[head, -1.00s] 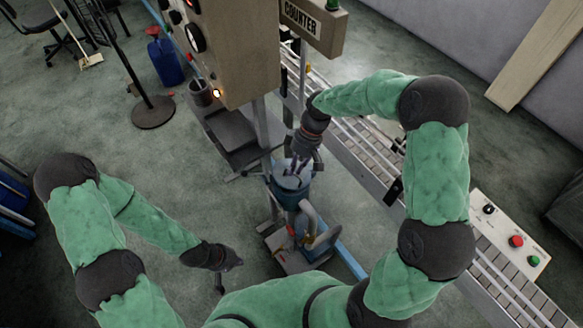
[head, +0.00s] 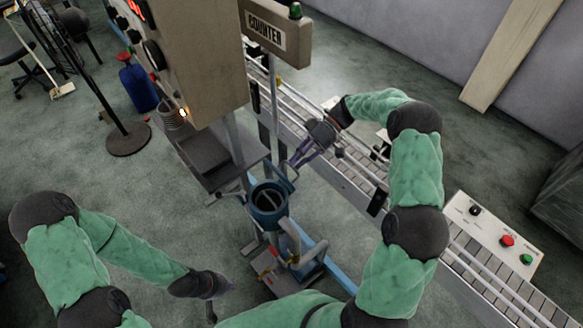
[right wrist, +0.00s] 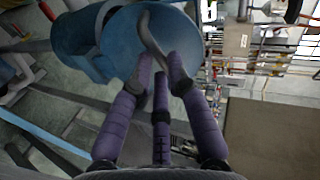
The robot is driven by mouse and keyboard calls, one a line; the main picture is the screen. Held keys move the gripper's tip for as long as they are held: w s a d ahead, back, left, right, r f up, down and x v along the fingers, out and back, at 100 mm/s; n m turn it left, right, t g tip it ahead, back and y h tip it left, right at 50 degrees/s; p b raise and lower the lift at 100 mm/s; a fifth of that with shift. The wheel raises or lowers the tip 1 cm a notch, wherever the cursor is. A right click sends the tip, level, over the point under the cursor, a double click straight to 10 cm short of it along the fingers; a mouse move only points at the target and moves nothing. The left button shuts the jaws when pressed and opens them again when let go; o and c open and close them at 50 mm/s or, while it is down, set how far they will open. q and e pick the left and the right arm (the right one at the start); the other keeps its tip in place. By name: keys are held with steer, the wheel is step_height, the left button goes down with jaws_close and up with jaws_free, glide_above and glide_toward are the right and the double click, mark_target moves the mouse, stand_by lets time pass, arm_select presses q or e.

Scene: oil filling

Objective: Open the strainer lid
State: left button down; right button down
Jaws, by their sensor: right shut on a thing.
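The blue strainer (head: 266,212) stands below the control cabinet, with its round top open and a dark inside showing. Its lid (head: 285,177) is swung up at the far right of the rim, seen nearly edge-on. In the right wrist view the lid (right wrist: 190,32) is a large blue disc with a curved grey handle (right wrist: 148,32). My right gripper (head: 294,165) is beyond the strainer, its purple fingers shut on this handle; it also shows in the right wrist view (right wrist: 162,82). My left gripper (head: 220,285) hangs low at the left, away from the strainer; its fingers are unclear.
A roller conveyor (head: 345,175) runs diagonally behind my right arm. The control cabinet (head: 195,55) and counter box (head: 276,33) stand above and behind the strainer. A button panel (head: 495,232) is at the right. Open floor lies left of the strainer.

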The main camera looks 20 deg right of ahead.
steer(key=w+d+f+m+t+b, duration=0.1)
steer(key=d+f+m+t+b, duration=0.1)
steer(key=d+f+b, duration=0.2)
steer(key=shift+w+d+f+y, duration=0.2)
steer(key=shift+d+f+y, duration=0.2)
steer(key=shift+d, duration=0.2)
stand_by(0.4)
steer(key=c, duration=1.3)
jaws_free()
steer(key=shift+a, duration=0.1)
steer(key=shift+o, duration=0.5)
steer(key=shift+w, duration=0.25)
steer(key=v, duration=1.2)
steer(key=shift+r, duration=0.15)
